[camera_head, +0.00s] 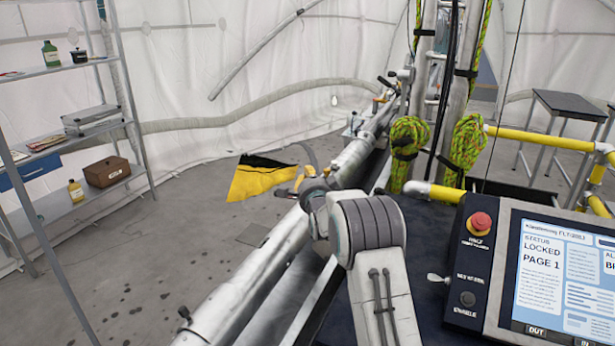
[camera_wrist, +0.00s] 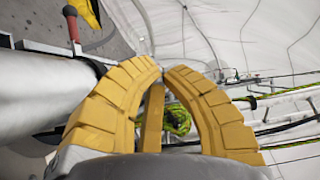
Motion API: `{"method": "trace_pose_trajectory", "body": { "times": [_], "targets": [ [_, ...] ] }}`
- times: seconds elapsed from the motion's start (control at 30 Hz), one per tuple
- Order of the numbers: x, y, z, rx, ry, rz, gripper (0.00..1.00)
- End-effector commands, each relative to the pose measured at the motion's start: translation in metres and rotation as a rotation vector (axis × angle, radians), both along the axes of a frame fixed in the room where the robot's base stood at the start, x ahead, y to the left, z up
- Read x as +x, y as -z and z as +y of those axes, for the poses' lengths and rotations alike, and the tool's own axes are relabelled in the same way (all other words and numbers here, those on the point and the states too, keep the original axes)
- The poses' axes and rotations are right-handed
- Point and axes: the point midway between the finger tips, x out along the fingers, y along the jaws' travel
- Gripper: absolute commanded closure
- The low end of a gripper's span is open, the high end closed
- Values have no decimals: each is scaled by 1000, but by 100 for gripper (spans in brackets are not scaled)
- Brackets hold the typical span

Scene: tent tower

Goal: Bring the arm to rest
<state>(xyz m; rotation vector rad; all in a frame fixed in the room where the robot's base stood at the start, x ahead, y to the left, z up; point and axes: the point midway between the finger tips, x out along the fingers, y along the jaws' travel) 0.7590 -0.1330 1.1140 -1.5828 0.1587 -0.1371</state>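My gripper (camera_head: 304,178) shows small beyond the arm's grey joint, partly hidden by the arm. In the wrist view, the gripper's (camera_wrist: 162,72) ribbed yellow fingers curve together with their tips almost meeting.
The long white pipe (camera_head: 245,290) runs beneath the arm. A control panel (camera_head: 560,270) reading LOCKED, with a red button (camera_head: 480,222), stands right. Green rope coils (camera_head: 408,140) hang on the mast. A metal shelf (camera_head: 70,140) stands left. A yellow-black sheet (camera_head: 262,177) lies on the floor.

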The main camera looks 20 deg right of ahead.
Motion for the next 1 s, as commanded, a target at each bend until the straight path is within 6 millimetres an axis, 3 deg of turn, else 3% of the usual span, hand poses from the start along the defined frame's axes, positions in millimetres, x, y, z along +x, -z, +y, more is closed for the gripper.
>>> {"method": "trace_pose_trajectory", "body": {
  "times": [0.37,0.57,0.77,1.0],
  "targets": [
    [0,0,0,-2,0,1,100],
    [-12,-10,9,-61,-13,66,100],
    [-54,-25,34,-235,-68,257,100],
    [-139,-29,67,-495,-207,525,100]
  ]
}}
